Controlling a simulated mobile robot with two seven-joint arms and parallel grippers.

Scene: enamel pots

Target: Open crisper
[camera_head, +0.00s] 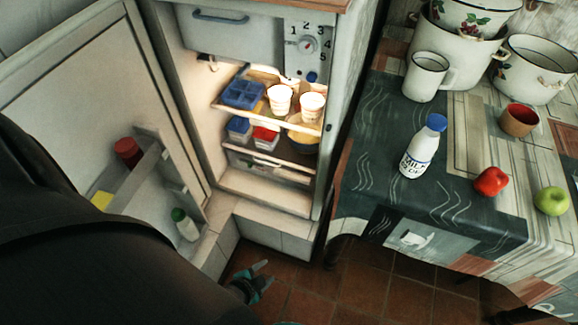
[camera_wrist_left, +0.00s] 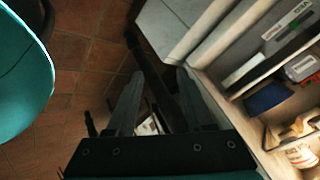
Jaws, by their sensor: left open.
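The fridge stands open. The crisper (camera_head: 268,168) is the low drawer at the bottom of the lit fridge compartment, below the shelf of food boxes, and it looks pushed in. My left gripper (camera_head: 264,274) is low over the tiled floor, in front of and below the fridge, apart from the crisper. In the left wrist view its two fingers (camera_wrist_left: 160,80) are spread with nothing held between them. The fridge's interior shows at the right of that view, beside the fingers. My right gripper is not in view.
The open fridge door (camera_head: 75,80) is at the left, with a red-lidded jar (camera_head: 128,152) and a bottle (camera_head: 185,224) in its shelves. Cups (camera_head: 312,106) and boxes stand above the crisper. A counter (camera_head: 375,150) with a milk bottle (camera_head: 423,148) and pots is at right.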

